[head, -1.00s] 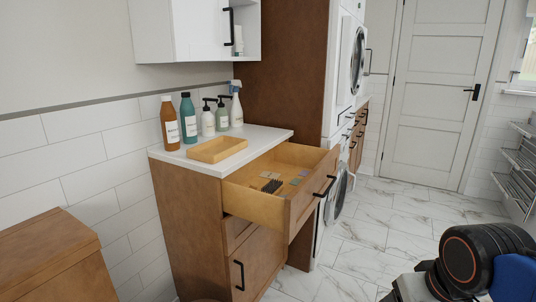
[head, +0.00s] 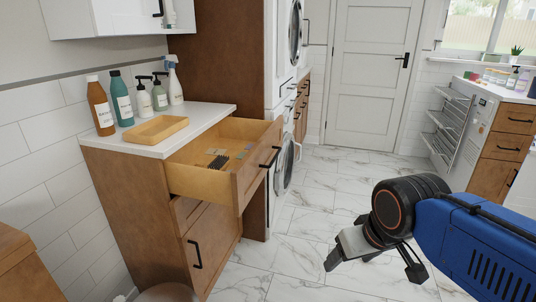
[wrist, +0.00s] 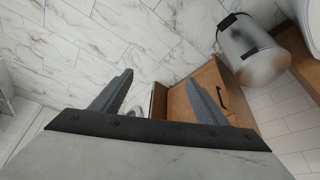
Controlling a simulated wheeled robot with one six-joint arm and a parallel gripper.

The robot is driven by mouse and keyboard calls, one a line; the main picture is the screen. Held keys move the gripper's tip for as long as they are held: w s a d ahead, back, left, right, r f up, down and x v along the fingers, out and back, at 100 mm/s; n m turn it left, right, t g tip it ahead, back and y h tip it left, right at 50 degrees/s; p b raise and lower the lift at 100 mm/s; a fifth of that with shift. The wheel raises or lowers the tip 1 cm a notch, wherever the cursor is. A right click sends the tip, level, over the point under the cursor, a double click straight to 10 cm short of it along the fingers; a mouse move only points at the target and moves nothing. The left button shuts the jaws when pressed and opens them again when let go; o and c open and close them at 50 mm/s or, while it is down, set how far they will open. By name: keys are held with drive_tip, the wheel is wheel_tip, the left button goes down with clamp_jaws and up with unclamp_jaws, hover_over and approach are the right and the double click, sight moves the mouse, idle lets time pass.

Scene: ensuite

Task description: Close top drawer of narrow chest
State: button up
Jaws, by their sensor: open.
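The narrow wooden chest (head: 128,212) stands at the left in the head view with a white top. Its top drawer (head: 258,170) is pulled out toward the right, with a black handle on its front. A dark brush-like item and small flat pieces lie inside. My gripper (head: 372,262) is open and empty, in front of the drawer to its right and apart from it. In the wrist view, my gripper's two fingers (wrist: 158,92) are spread, and part of the chest (wrist: 200,97) shows beyond them. The drawer's inside is not visible there.
Bottles (head: 121,98) and a wooden tray (head: 155,130) stand on the chest top. A metal bin (wrist: 252,50) is near the chest. A drying rack (head: 450,125) and another cabinet (head: 508,150) are at the right. The marble floor (head: 320,200) between is clear.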

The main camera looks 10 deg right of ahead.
drive_tip(key=shift+w+a+m, duration=0.2)
drive_tip(key=shift+w+m, duration=0.05)
drive_tip(key=shift+m, duration=0.05)
drive_tip(key=c, duration=1)
drive_tip(key=shift+w+a+m+g+y, duration=0.7)
drive_tip(key=shift+w+m, duration=0.15)
drive_tip(key=shift+m, duration=0.25)
clamp_jaws()
drive_tip(key=w+a+r+m+g+y, duration=0.1)
drive_tip(key=w+r+m+y, duration=0.1)
drive_tip(key=w+m+y, duration=0.4)
drive_tip(key=w+a+r+m+y, duration=0.1)
drive_tip(key=w+a+m, duration=0.1)
drive_tip(key=w+m, duration=0.45)
drive_tip(key=w+d+r+m+t+y, duration=0.2)
drive_tip(key=w+d+m+t+y, duration=0.15)
drive_tip(key=w+d, duration=0.5)
drive_tip(key=w+d+r+m+t+y, duration=0.2)
drive_tip(key=w+d+m, duration=0.3)
drive_tip(key=w, duration=0.6)
drive_tip(key=x, duration=1.4)
drive_tip(key=shift+f, duration=0.35)
